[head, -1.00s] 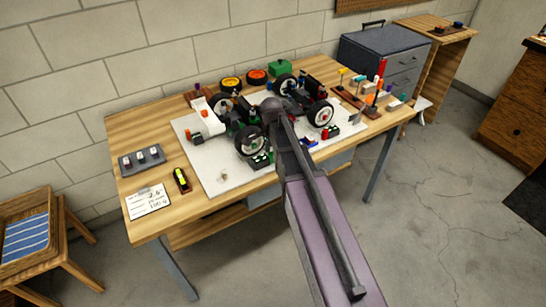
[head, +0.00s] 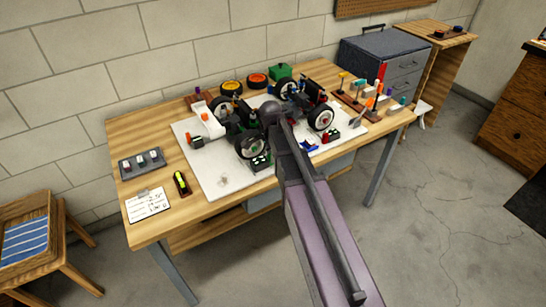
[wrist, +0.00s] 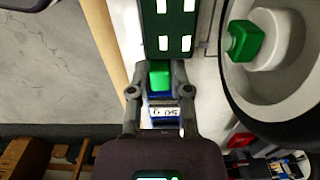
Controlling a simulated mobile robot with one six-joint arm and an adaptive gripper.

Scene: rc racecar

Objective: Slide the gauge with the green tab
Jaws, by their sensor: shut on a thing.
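The green tab (wrist: 160,77) sits on a blue gauge (wrist: 162,98) with a white number label (wrist: 165,111) in the wrist view. My gripper (wrist: 161,72) is shut on the green tab, with one finger on each side. In the wrist view a dark block with white squares (wrist: 168,30) stands just beyond the tab. In the head view my arm hides the gripper and the green tab. The race car's front-left wheel (head: 250,143) stands on the white board (head: 222,178), beside the dark block (head: 260,162).
A wheel with a green hub piece (wrist: 245,40) is close on the right in the wrist view. A second block with red (head: 330,136) and a blue piece (head: 309,146) lie right of my arm. Coloured tools (head: 365,92) stand at the table's right. The board's front left is mostly clear.

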